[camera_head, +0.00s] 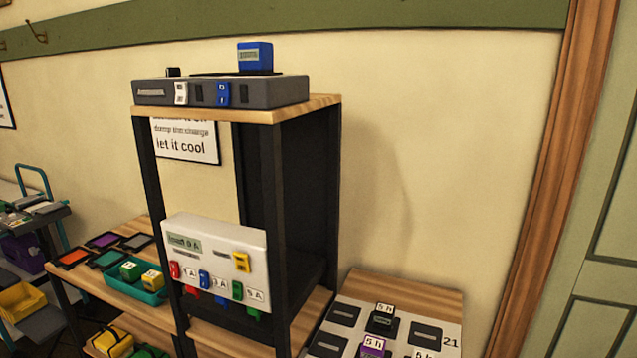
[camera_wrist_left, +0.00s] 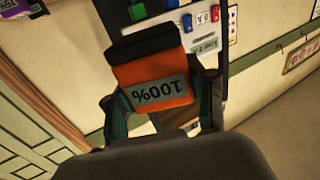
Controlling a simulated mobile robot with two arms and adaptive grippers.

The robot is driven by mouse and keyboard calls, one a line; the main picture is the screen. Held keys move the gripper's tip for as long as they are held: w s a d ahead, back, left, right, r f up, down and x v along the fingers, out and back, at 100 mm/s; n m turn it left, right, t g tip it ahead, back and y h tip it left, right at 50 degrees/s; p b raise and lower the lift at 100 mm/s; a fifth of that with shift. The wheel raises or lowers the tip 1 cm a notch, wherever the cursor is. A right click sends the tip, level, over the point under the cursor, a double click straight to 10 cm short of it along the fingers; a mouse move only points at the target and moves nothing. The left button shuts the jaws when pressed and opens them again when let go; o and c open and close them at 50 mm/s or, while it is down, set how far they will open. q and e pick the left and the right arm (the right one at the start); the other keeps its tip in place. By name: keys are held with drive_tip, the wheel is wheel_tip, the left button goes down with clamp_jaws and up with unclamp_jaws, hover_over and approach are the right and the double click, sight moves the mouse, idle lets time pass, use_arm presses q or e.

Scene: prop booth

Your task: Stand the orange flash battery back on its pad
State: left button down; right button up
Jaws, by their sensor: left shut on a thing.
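An orange flash battery (camera_wrist_left: 157,72) with a black end and a grey "100%" label fills the middle of the left wrist view, its lettering upside down there. My left gripper (camera_wrist_left: 160,97) is shut on it, one finger on each side. In the head view neither gripper nor this battery shows. A dark pad with an orange face or border (camera_head: 72,258) lies on the wooden table at the left; nothing stands on it. My right gripper is in neither view.
Purple (camera_head: 102,241), green (camera_head: 108,259) and grey pads lie near it, beside a teal tray (camera_head: 148,289) holding green and yellow batteries. A tall black-framed shelf (camera_head: 287,200) bears a charger (camera_head: 285,92) with a blue battery (camera_head: 255,57). A lower table with dark pads (camera_head: 344,314) stands right.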

use_arm(q)
drive_tip(key=s+f, duration=0.3)
drive_tip(key=s, duration=0.5)
idle(1.1)
